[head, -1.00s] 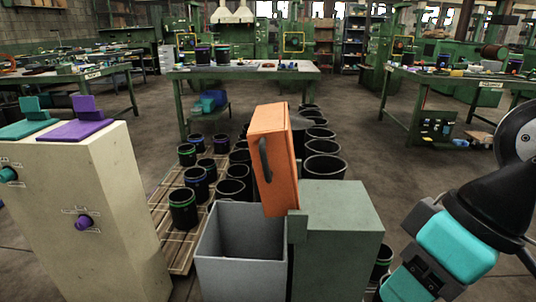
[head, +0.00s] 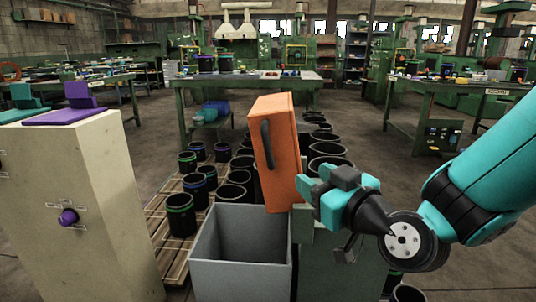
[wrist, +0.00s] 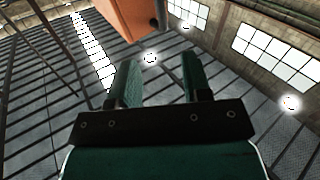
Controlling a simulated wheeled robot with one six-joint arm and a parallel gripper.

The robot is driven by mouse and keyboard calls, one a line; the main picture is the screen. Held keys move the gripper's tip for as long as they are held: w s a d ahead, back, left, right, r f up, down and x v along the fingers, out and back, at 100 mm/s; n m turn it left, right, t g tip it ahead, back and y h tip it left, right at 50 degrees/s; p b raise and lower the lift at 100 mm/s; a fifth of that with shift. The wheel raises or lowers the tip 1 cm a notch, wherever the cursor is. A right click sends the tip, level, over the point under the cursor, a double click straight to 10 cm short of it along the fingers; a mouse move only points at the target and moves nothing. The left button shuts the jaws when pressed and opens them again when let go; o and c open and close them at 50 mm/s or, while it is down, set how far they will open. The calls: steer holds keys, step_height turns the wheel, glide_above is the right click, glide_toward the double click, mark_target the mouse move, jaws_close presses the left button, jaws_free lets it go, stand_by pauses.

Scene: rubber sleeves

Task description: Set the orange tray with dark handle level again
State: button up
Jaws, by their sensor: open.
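The orange tray (head: 278,150) stands tipped up steeply on its edge, above the back right of an open grey bin. Its dark handle (head: 267,145) faces left, toward the bin side. In the wrist view the tray (wrist: 130,14) shows at the top, with a dark part, probably the handle (wrist: 162,14), beside it. My gripper (head: 312,184) is just right of the tray's lower part in the head view; whether it touches cannot be told. In the wrist view my gripper (wrist: 160,75) has its fingers apart with nothing between them.
The open grey bin (head: 212,272) looks empty. A grey-green block (head: 335,270) stands right of it, partly hidden by my arm. A beige cabinet (head: 100,210) with purple and teal levers is at left. Several black pots (head: 181,214) stand on a pallet behind.

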mark_target(269, 149)
steer(key=p+x, duration=0.9)
steer(key=x, duration=0.6)
steer(key=shift+w+a, duration=0.1)
steer(key=shift+w, duration=0.05)
steer(key=shift+x, duration=0.85)
steer(key=shift+c, duration=0.3)
jaws_close()
